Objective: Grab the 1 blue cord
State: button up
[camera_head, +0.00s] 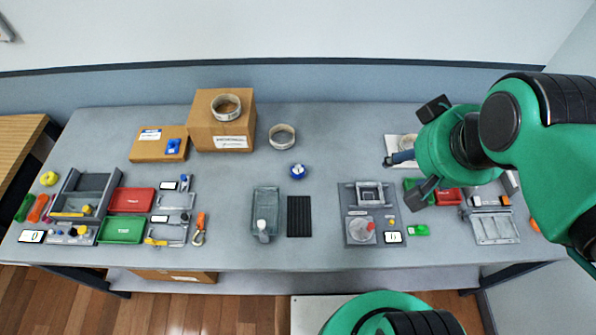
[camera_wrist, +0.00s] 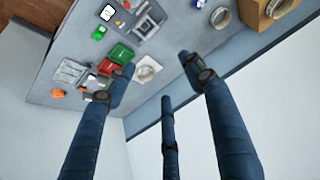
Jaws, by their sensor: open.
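No blue cord can be made out for certain. A small round blue and white item (camera_head: 298,171) lies mid-table in the head view; it may be a coil, but it is too small to tell. Another small blue item (camera_head: 173,146) sits on a low cardboard box (camera_head: 150,152) at the left. My gripper (camera_head: 403,154) is above the right part of the table, well to the right of both. In the wrist view my gripper (camera_wrist: 160,76) has its dark blue fingers spread apart, with nothing between them.
A grey table (camera_head: 330,135) carries a taller cardboard box (camera_head: 205,134), tape rolls, red and green trays, and a grey bin (camera_head: 266,200). A black ribbed mat (camera_head: 299,216) lies next to the bin. A wall (camera_head: 300,82) stands behind.

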jog(key=shift+w, duration=0.15)
jog(key=n+g, duration=0.2)
jog(key=g, duration=0.4)
send_over(297, 167)
notch_tip(297, 167, down, 28)
jog(key=shift+f, duration=0.15)
jog(key=shift+f, duration=0.1)
jog(key=shift+f+b, duration=0.9)
jog(key=shift+f, duration=3.25)
